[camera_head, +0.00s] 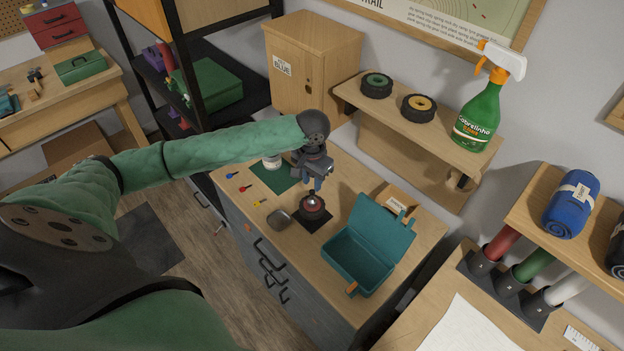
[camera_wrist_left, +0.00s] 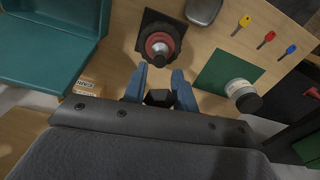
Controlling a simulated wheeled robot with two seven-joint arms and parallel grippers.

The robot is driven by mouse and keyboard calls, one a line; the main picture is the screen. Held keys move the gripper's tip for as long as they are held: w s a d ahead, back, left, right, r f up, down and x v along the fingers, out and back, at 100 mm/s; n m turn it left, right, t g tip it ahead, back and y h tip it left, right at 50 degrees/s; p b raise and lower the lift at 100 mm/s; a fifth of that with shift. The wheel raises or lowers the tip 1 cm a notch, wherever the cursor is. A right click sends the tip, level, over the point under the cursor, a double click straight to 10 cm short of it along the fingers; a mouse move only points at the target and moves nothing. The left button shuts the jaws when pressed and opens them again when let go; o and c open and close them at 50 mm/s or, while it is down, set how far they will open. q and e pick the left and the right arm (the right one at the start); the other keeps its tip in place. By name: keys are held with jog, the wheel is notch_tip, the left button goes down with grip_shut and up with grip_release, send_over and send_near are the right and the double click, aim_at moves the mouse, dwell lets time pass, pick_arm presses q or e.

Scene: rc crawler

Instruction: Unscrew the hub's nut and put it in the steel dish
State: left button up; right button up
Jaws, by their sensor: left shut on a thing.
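My left gripper (camera_head: 318,188) is above the hub (camera_head: 313,207), which stands on a dark square mat on the wooden bench top. In the left wrist view my left gripper (camera_wrist_left: 159,86) has its two blue fingers shut on a dark hexagonal nut (camera_wrist_left: 158,97). The hub (camera_wrist_left: 160,45), with a red ring and a pale centre, shows beyond the fingertips, apart from the nut in that view. The steel dish (camera_head: 281,218) is a small grey dish just left of the hub; part of it shows in the wrist view (camera_wrist_left: 203,10). My right gripper is not in view.
An open teal box (camera_head: 372,242) stands right of the hub. Left are a green mat (camera_head: 274,177), a white jar (camera_head: 271,162) and three small coloured tools (camera_head: 245,188). A wooden cabinet (camera_head: 309,65) and a shelf with two wheels (camera_head: 376,85) stand behind.

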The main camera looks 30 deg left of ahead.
pick_arm(q)
jog(key=shift+n, duration=0.5)
jog(key=shift+n, duration=1.3)
jog(key=shift+n, duration=1.3)
jog(key=shift+n, duration=1.4)
